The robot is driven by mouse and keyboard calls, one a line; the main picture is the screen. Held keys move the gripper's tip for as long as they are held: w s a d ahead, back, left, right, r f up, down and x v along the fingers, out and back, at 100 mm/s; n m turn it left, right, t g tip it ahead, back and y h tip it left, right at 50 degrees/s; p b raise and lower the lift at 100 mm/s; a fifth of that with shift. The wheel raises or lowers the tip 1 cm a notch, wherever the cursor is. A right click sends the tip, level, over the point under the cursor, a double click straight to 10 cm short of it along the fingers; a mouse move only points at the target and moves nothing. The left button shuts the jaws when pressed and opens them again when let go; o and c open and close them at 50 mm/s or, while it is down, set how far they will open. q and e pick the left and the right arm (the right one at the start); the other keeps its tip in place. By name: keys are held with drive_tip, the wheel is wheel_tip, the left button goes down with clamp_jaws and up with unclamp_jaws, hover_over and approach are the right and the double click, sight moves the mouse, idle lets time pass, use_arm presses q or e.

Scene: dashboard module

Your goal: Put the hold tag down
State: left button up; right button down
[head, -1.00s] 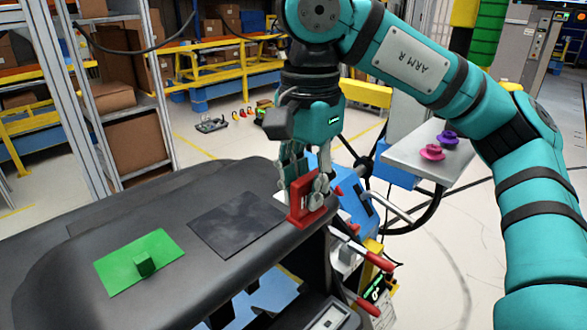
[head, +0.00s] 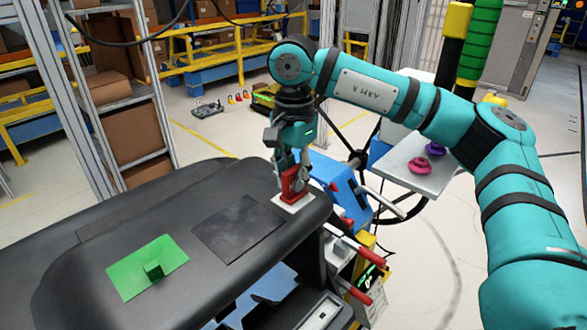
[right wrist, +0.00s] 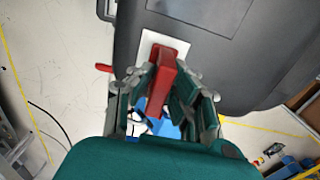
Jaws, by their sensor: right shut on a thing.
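My right gripper (head: 292,180) is shut on a red block-shaped piece, which I take to be the hold tag (head: 291,187). It is upright at the right end of the black dashboard (head: 110,228). A white square (head: 300,204) lies under it on the dashboard top. In the right wrist view the red piece (right wrist: 163,75) stands between my fingers, with the white square (right wrist: 149,40) around its far end. I cannot tell whether it touches the square. My left gripper is not in view.
A green plate with a small green block (head: 135,277) lies on the dashboard's left part. A dark flat panel (head: 238,229) lies between it and my right gripper. A grey side table (head: 408,166) holds pink and purple knobs. Red levers (head: 357,250) stick out below the dashboard's right end.

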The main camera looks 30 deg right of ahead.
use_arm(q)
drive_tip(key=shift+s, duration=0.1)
use_arm(e)
drive_tip(key=shift+s, duration=0.1)
drive_tip(key=shift+a+f, duration=0.1)
drive_tip(key=shift+f, duration=0.05)
drive_tip(key=c, duration=1.7)
unclamp_jaws()
drive_tip(key=o, duration=0.4)
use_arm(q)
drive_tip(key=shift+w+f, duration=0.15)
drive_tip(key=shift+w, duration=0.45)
use_arm(e)
drive_tip(key=shift+o, duration=0.2)
